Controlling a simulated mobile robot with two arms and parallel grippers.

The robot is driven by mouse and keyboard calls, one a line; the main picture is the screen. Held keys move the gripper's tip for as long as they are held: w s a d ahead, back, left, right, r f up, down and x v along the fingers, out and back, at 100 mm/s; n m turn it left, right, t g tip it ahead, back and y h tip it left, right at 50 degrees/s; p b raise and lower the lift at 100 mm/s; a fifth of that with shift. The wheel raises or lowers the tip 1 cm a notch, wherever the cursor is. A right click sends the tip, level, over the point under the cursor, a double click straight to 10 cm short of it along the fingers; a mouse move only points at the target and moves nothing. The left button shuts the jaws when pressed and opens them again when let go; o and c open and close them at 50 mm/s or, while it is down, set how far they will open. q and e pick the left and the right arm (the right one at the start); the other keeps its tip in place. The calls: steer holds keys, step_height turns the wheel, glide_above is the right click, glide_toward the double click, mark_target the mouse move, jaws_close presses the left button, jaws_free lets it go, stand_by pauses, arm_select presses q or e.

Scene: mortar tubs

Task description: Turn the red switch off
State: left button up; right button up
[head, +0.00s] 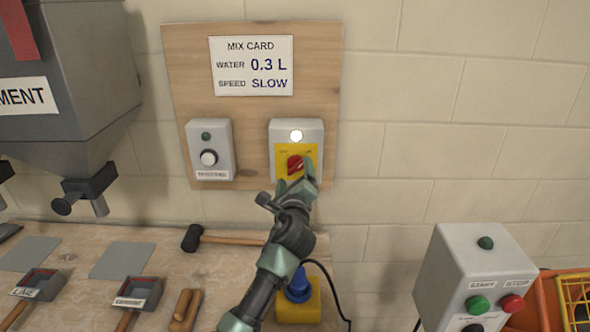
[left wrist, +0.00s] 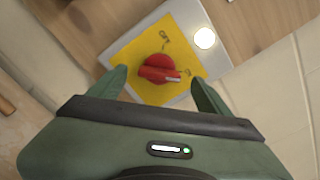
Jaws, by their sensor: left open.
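The red switch (head: 295,165) is a rotary knob on a yellow plate (head: 283,154) of a light grey box (head: 314,130) on the wooden board. A round white lamp (head: 296,136) above it is lit. My left gripper (head: 296,178) is open at the switch, partly covering the plate's lower right. In the left wrist view the red switch (left wrist: 158,68) sits between the two open fingers (left wrist: 160,85), with no clear contact visible. The lit lamp (left wrist: 205,38) is at the upper right there. My right gripper is not in view.
A second grey box (head: 209,135) with a white knob is left on the board, under a mix card (head: 252,66). A mallet (head: 215,238), scoops (head: 135,293) and a blue-yellow object (head: 299,310) lie below. A start/stop box (head: 455,262) stands at right.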

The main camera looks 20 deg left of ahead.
mark_target(296, 166)
arm_select(q)
steer(key=shift+x, duration=1.35)
steer(key=c, duration=1.4)
steer(key=shift+o, duration=0.2)
steer(key=shift+f, duration=0.1)
